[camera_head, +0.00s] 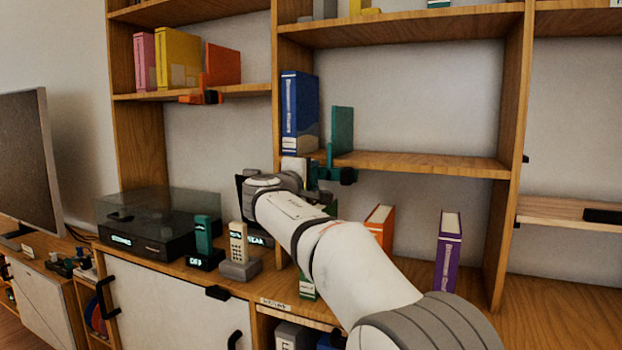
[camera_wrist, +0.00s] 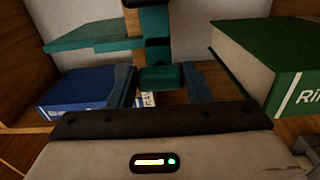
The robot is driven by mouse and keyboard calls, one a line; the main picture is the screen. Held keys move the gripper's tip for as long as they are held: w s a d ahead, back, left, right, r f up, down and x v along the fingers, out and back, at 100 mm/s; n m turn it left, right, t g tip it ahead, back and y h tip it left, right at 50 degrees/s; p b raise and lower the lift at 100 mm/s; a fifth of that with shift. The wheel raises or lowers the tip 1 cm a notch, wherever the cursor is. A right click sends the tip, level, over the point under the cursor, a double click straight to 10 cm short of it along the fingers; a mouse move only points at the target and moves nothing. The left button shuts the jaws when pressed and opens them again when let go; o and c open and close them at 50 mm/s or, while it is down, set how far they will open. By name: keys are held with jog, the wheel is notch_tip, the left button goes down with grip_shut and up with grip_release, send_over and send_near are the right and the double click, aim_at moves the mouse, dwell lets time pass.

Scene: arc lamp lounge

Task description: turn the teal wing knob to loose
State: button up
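A teal clamp (camera_head: 325,172) with a black end piece sits at the front edge of the middle shelf, below a teal upright plate (camera_head: 343,128). In the wrist view, a teal wing-like block (camera_wrist: 160,78) sits below a dark piece and a teal post (camera_wrist: 155,22); it looks like the wing knob. My gripper (camera_wrist: 162,88) points at it, with dark fingers apart on either side of the block. Whether they touch it I cannot tell. In the head view, my arm hides the fingers and the knob's lower part. The knob's loose mark is not readable.
A blue book (camera_head: 300,112) stands on the shelf (camera_head: 420,163) beside the plate. A green book (camera_wrist: 285,70) is close on the right in the wrist view. Orange (camera_head: 380,226) and purple (camera_head: 448,250) books stand below. A phone (camera_head: 238,243) stands left of my arm.

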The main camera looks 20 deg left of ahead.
jog(key=o, duration=0.4)
jog(key=shift+s, duration=0.1)
jog(key=s, duration=0.7)
jog(key=shift+s+a, duration=0.3)
jog(key=shift+a, duration=0.05)
